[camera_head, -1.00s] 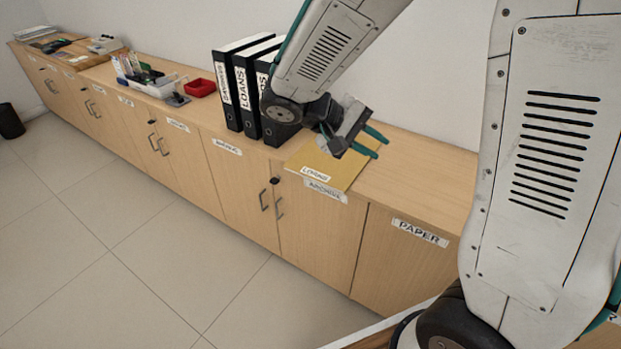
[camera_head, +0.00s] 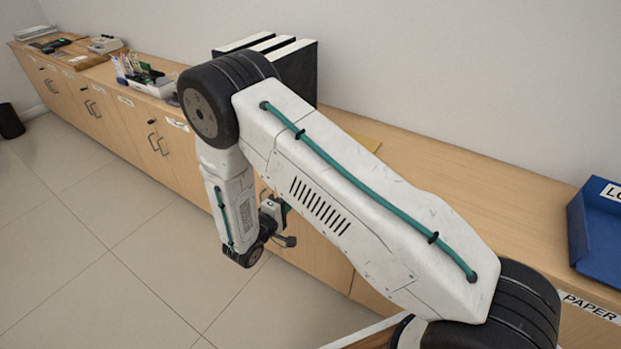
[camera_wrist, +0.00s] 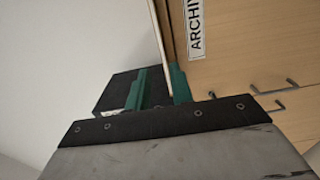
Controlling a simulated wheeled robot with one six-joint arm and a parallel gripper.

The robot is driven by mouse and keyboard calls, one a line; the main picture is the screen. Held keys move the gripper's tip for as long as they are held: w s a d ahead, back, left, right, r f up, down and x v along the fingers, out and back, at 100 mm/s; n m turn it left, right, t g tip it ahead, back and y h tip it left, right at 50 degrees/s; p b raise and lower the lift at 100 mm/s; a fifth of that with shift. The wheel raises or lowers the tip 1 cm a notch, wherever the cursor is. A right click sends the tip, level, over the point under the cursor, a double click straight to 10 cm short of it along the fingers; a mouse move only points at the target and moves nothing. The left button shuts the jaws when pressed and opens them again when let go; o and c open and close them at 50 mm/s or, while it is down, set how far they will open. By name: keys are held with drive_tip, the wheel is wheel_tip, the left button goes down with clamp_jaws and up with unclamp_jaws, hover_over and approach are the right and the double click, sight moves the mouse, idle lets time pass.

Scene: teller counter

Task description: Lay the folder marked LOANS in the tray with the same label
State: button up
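My gripper (camera_head: 287,230) is low at the counter's front, partly hidden by my arm. In the wrist view, the green fingers of my gripper (camera_wrist: 160,88) stand apart, near the counter edge.
Black binders (camera_head: 298,70) stand on the counter behind my arm. An ARCHIVE label (camera_wrist: 195,28) and door handles are close to my gripper. The counter (camera_head: 470,185) between folder and blue tray is clear. The floor in front is free.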

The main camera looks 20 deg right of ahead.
drive_tip(key=x, duration=0.9)
drive_tip(key=shift+w+d, duration=0.15)
drive_tip(key=shift+d, duration=0.1)
drive_tip(key=shift+c, duration=0.4)
clamp_jaws()
wheel_tip(320, 180, up, 3)
drive_tip(key=shift+f, duration=0.2)
drive_tip(key=s+a+r, duration=0.5)
drive_tip(key=s+a, duration=0.3)
drive_tip(key=a, duration=0.3)
drive_tip(key=shift+a, duration=0.2)
drive_tip(key=shift+s, duration=0.15)
